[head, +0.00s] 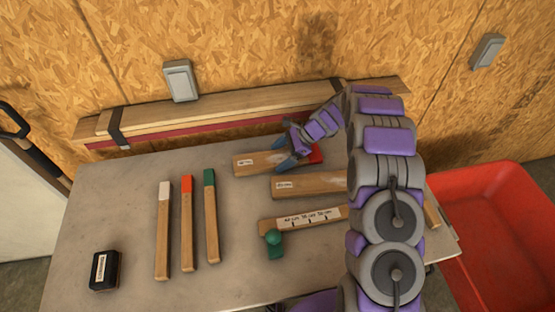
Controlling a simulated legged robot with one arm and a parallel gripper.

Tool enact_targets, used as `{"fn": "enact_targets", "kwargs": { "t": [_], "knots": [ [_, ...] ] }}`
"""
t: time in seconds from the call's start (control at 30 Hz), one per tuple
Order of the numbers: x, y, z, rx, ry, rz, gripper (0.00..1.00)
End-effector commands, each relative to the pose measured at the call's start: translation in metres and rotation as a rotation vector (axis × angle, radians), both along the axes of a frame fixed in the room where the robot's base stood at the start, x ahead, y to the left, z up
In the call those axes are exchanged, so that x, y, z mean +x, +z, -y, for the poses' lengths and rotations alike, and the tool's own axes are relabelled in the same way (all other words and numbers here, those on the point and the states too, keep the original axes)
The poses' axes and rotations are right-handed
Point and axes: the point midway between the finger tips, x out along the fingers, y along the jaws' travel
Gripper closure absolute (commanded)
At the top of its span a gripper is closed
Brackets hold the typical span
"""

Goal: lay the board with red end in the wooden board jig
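A wooden board (256,163) with a small white label lies near the back middle of the table; a red piece (316,155) shows at its right, apparently its red end. My gripper (292,155) is over this board, its blue fingers at it; whether they are closed on it is unclear. A slim board with an orange-red end (187,230) lies at the left, between a white-ended one (164,235) and a green-ended one (211,225). Wooden pieces, one labelled (300,186) and one with a marked scale (300,219), look like the jig; my arm hides their right parts.
A black block (104,272) lies at the front left of the table (110,215). Strapped long planks (200,117) lie along the back wall. A red bin (500,225) stands to the right.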

Motion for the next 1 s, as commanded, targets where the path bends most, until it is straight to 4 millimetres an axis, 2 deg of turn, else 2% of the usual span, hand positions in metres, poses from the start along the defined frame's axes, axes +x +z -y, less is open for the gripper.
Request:
{"fn": "enact_targets", "kwargs": {
  "t": [0.07, 0.4, 0.43, 0.47, 0.77, 1.0],
  "knots": [
    [-0.001, -0.001, 0.000, 0.000, 0.001, -0.002, 0.23],
    [-0.001, -0.001, 0.000, 0.000, 0.001, -0.002, 0.55],
    [-0.001, -0.001, 0.000, 0.000, 0.001, -0.002, 0.55],
    [-0.001, -0.001, 0.000, 0.000, 0.001, -0.002, 0.61],
    [-0.001, 0.004, 0.000, 0.000, 0.000, -0.001, 0.62],
    [0.000, 0.029, 0.001, -0.001, -0.001, 0.001, 0.62]
  ]
}}
